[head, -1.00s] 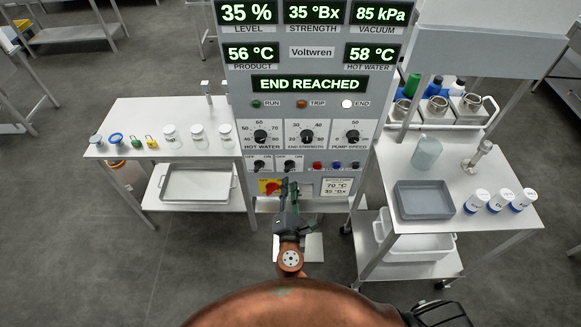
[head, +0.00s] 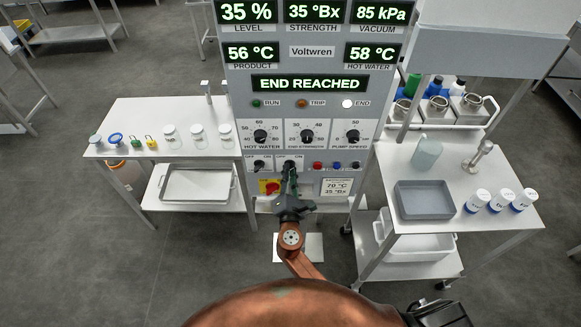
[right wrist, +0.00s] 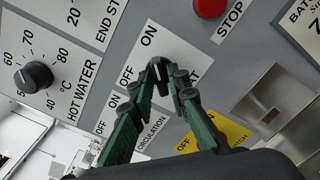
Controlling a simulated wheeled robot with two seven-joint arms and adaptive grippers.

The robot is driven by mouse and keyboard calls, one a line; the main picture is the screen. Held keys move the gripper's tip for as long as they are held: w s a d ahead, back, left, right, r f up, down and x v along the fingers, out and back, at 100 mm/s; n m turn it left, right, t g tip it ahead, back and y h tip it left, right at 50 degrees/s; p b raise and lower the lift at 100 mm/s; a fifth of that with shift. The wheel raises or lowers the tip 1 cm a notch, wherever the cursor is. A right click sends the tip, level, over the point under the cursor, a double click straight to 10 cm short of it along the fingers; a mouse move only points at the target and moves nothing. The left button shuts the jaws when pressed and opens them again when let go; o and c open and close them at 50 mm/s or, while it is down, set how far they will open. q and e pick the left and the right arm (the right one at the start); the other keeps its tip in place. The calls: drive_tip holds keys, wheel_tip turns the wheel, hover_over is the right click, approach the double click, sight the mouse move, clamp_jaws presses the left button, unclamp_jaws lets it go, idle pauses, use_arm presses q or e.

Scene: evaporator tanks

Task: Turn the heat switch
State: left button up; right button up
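The heat switch is a small black knob (right wrist: 159,70) on the grey panel, with OFF and ON labels beside it and part of its name label showing. My right gripper (right wrist: 162,76) has its two green fingertips closed in on either side of this knob. In the head view the right gripper (head: 289,172) reaches up to the right one of two switches and mostly covers it. I cannot tell which way the knob points. The left switch (head: 260,164) stands beside it; in the wrist view a finger hides its knob near the CIRCULATION label. My left gripper is not in view.
The hot water dial (right wrist: 33,75) and a red stop button (right wrist: 210,7) are on the same panel. A red and yellow switch (head: 269,187) sits just below left of the gripper. Side tables with jars (head: 198,133) and a grey tray (head: 424,200) flank the panel.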

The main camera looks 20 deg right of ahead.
clamp_jaws()
drive_tip(key=shift+n+p, duration=1)
drive_tip(key=shift+p, duration=0.15)
